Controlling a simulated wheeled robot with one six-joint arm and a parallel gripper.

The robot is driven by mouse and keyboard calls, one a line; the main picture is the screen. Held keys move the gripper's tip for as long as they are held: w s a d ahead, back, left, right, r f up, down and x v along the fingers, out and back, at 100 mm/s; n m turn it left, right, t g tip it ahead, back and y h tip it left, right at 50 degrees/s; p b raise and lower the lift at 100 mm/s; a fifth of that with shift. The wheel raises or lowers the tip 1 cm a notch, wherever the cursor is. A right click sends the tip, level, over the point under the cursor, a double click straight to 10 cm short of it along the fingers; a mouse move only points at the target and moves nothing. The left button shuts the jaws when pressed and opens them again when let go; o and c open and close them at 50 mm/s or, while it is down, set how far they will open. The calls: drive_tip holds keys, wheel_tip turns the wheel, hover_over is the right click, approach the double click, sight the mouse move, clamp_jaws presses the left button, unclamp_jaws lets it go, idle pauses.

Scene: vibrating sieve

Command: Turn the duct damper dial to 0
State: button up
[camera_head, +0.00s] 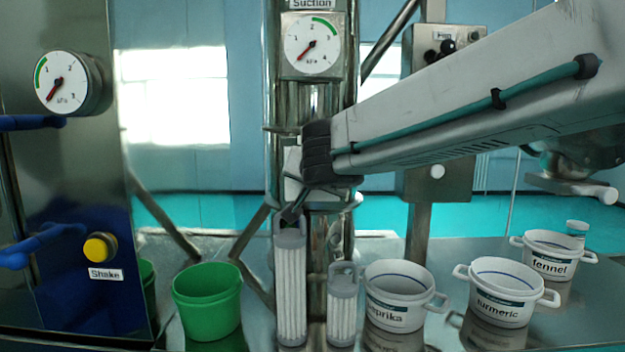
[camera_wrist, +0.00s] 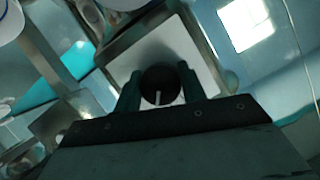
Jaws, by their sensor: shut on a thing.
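The duct damper dial (camera_wrist: 157,76) is a round black knob with a white pointer line, in front of a pale square plate (camera_wrist: 205,62) in the wrist view. The line points toward the bottom of that view; no scale numbers are legible. My gripper (camera_wrist: 160,84) is shut on the dial, one finger on each side. In the head view my arm and dark gripper body hide the dial, with part of the white plate (camera_head: 292,162) showing on the metal duct (camera_head: 325,105). The Suction gauge (camera_head: 312,44) above has its needle at the lower left.
A metal cabinet at left carries another gauge (camera_head: 61,82), blue handles and a yellow Shake button (camera_head: 100,247). Below stand a green bucket (camera_head: 207,300), white filter cartridges (camera_head: 290,285) and white tubs labelled paprika (camera_head: 395,300), turmeric (camera_head: 500,300) and fennel (camera_head: 552,258).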

drive_tip(key=n+h, duration=0.3)
drive_tip(key=n, duration=0.1)
drive_tip(key=shift+n, duration=0.3)
drive_tip(key=n+h, duration=0.2)
drive_tip(key=n, duration=0.1)
drive_tip(key=shift+n+h, duration=0.4)
idle(0.4)
drive_tip(key=o, duration=1)
drive_tip(key=shift+v, duration=3.85)
drive_tip(key=shift+f, duration=0.15)
